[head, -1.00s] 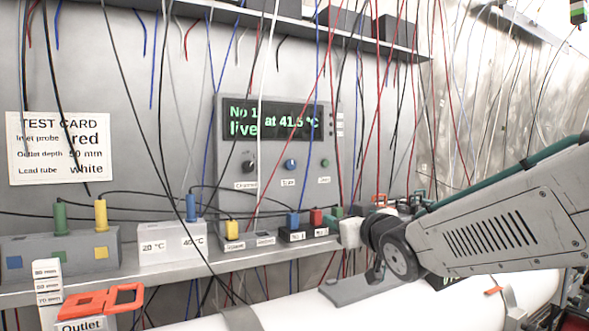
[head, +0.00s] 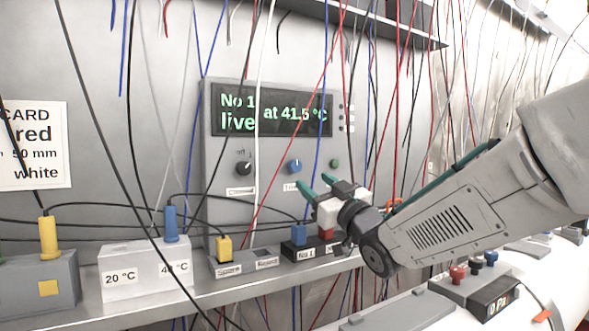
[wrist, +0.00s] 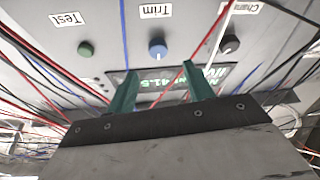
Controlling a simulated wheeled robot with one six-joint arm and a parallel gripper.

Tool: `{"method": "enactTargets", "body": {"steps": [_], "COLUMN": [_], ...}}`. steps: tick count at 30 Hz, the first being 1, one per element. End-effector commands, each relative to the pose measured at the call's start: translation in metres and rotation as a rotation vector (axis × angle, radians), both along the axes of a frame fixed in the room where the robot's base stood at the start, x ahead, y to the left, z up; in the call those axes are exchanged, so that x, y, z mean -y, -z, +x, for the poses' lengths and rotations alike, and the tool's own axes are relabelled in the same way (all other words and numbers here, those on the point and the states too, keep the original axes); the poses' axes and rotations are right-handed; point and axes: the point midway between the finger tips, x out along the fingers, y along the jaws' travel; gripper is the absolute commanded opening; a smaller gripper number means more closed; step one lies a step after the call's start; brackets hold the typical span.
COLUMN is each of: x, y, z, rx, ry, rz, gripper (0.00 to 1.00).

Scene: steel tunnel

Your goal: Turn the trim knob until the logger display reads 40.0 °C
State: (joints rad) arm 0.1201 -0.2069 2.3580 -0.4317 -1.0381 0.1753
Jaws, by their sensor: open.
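The logger (head: 215,150) is a grey panel on the wall, and its display (head: 272,109) reads "No 1 live at 41.5 °C" in green. The blue trim knob (head: 294,166) sits below the display, between a black knob (head: 243,168) and a green button (head: 335,163). In the wrist view the trim knob (wrist: 157,49) is beyond the fingers, with the label "Trim" beside it. My gripper (head: 323,184) has green fingers, open and empty, just below and right of the trim knob and apart from it. In the wrist view my gripper (wrist: 160,92) straddles part of the display.
Many thin red, blue, black and white wires hang in front of the panel. A shelf below holds a 20/40 °C block (head: 145,270), a yellow plug (head: 224,248) and a blue plug (head: 299,234). A test card (head: 35,145) hangs at left.

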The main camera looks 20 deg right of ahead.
Motion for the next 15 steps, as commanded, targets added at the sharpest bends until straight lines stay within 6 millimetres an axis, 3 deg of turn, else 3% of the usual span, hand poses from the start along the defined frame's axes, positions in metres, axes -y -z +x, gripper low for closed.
{"method": "enactTargets", "body": {"steps": [15], "x": [-0.013], "y": [-0.025], "z": [0.061], "rx": [-0.001], "ry": [0.006], "rz": [0.000], "gripper": [0.52]}}
